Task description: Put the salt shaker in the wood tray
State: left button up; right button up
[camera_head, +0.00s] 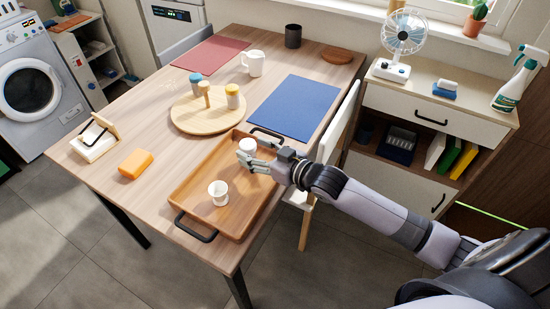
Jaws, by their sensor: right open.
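The wood tray (187,200) lies on the table with black handles at its ends. My right gripper (252,158) is over the tray's far part, its fingers open. A small white round object (247,145) is at the fingertips, partly hidden by them; I cannot tell whether it is the salt shaker or whether the fingers touch it. A small white cup (218,190) stands in the near part of the tray. A blue-topped shaker (196,84) and a yellow-topped shaker (233,96) stand on a round wooden board (190,122) behind the tray. My left gripper is out of view.
A blue placemat (293,103), a red placemat (211,53), a white mug (253,63) and a dark cup (293,36) are farther back. An orange block (135,163) and a napkin holder (96,140) are at left. A white chair (338,130) stands beside the table.

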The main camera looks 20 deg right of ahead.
jog(key=v, duration=0.9)
jog(key=shift+s, duration=0.15)
